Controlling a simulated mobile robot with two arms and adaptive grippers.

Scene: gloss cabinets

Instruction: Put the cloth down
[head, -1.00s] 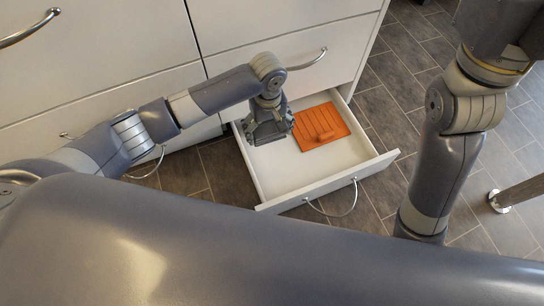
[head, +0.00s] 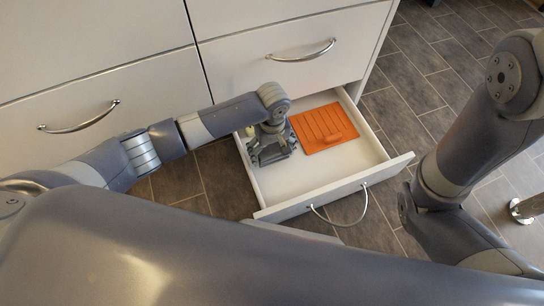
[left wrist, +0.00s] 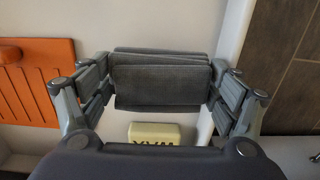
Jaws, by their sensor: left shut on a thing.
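The cloth (left wrist: 160,82) is a dark grey folded pad in the left wrist view. My left gripper (left wrist: 160,88) is shut on it, with a finger at each side. In the head view my left gripper (head: 271,152) is at the left part of the open white drawer (head: 325,181). The cloth is hard to make out there against the dark gripper. I cannot tell whether the cloth touches the drawer floor. My right arm is at the right of the head view, and its gripper does not show.
An orange ridged board with a raised handle (head: 323,127) lies in the drawer, right of my left gripper; it also shows in the left wrist view (left wrist: 28,85). A cream block marked WAX (left wrist: 153,132) lies near the cloth. The drawer's front right floor is clear.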

